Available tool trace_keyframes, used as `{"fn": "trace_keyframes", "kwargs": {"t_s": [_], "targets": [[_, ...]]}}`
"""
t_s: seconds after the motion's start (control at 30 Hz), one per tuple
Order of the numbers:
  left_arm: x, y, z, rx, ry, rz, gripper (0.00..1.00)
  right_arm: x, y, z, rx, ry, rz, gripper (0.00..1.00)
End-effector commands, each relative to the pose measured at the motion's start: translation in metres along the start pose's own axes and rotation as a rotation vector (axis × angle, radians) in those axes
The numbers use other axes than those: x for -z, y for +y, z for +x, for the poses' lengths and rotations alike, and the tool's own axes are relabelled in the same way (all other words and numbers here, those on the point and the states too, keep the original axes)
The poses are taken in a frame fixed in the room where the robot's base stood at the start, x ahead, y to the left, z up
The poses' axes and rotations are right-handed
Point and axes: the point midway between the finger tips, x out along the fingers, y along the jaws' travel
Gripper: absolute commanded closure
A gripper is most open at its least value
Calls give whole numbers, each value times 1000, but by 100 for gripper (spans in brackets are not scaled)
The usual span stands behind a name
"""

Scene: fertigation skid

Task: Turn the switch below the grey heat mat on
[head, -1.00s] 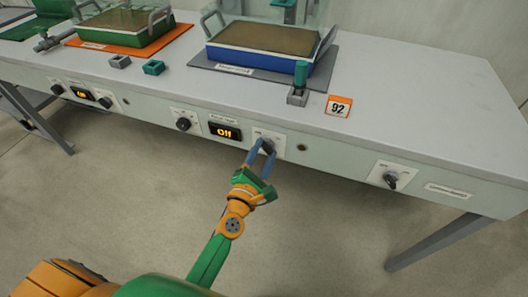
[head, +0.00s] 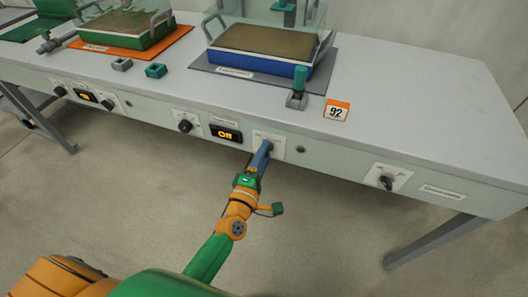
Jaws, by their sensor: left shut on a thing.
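The grey heat mat (head: 328,72) lies on the bench top under a blue tray of brown soil (head: 262,66). Below it, on the bench's front panel, is a white switch plate (head: 277,153) with a dark knob, mostly hidden by my fingers. My left gripper (head: 264,151) is shut on this knob, its blue fingers turned so that one nearly covers the other. The display (head: 225,134) left of the switch plate seems to read "Off" in orange. My right gripper is not in view.
Another dark knob (head: 185,126) sits left of the display, and one more (head: 387,182) far right on the panel. An orange mat (head: 170,41) with a green tray lies further left. An orange "92" tag (head: 337,110) stands near the bench edge. The floor before the bench is clear.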

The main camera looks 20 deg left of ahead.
Motion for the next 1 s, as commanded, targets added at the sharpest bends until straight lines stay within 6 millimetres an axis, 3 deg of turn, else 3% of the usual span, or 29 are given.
{"fn": "trace_keyframes", "kwargs": {"t_s": [0.6,1.0], "targets": [[0,0,0,2,-1,565,100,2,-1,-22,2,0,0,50],[0,-1,0,2,-2,808,100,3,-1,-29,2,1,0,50]]}}
